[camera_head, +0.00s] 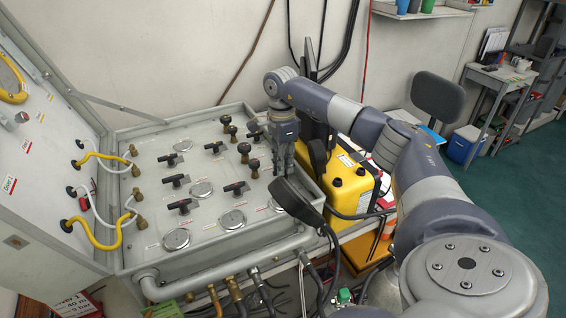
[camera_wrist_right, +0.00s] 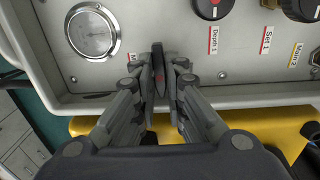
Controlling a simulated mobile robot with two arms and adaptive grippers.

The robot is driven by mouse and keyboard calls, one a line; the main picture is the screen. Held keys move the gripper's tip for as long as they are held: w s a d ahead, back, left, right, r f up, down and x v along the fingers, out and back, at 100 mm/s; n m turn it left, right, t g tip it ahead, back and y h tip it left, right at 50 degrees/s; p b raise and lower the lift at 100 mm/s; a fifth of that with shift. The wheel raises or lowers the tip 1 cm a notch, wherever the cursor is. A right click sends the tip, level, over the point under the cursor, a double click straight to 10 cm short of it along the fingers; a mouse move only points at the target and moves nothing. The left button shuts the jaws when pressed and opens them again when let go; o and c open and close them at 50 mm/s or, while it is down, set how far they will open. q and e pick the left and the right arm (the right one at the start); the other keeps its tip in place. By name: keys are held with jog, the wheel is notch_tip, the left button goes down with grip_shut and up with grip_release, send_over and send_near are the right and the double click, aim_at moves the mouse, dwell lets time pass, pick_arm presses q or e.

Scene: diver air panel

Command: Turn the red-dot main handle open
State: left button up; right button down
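The red-dot main handle (camera_wrist_right: 158,64) is a narrow dark lever near the panel's edge in the right wrist view, with a red mark on it. My right gripper (camera_wrist_right: 160,84) has one fingertip on each side of the handle and looks shut on it, with no clear gap. In the head view my right gripper (camera_head: 283,168) points down at the right edge of the grey panel (camera_head: 155,150), and it hides the handle there. My left gripper is not in view.
A round gauge (camera_wrist_right: 91,32) and a black knob (camera_wrist_right: 212,6) flank the handle. Other valve handles (camera_head: 180,205) and yellow hoses (camera_head: 104,230) are on the panel. A black handset-like piece (camera_head: 296,200) and a yellow case (camera_head: 350,190) sit close to the gripper.

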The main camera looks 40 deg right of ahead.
jog(key=shift+r+n, duration=0.1)
jog(key=shift+n, duration=0.3)
jog(key=n, duration=0.3)
jog(key=shift+n, duration=0.3)
jog(key=n, duration=0.4)
jog(key=shift+s+n, duration=0.1)
jog(key=shift+n, duration=0.2)
jog(key=n, duration=0.4)
jog(key=shift+h, duration=0.3)
jog(key=shift+s+n, duration=0.1)
jog(key=shift+n, duration=2)
jog(key=shift+d, duration=0.1)
jog(key=c, duration=1.7)
grip_release()
jog(key=shift+o, duration=0.2)
jog(key=shift+s, duration=0.1)
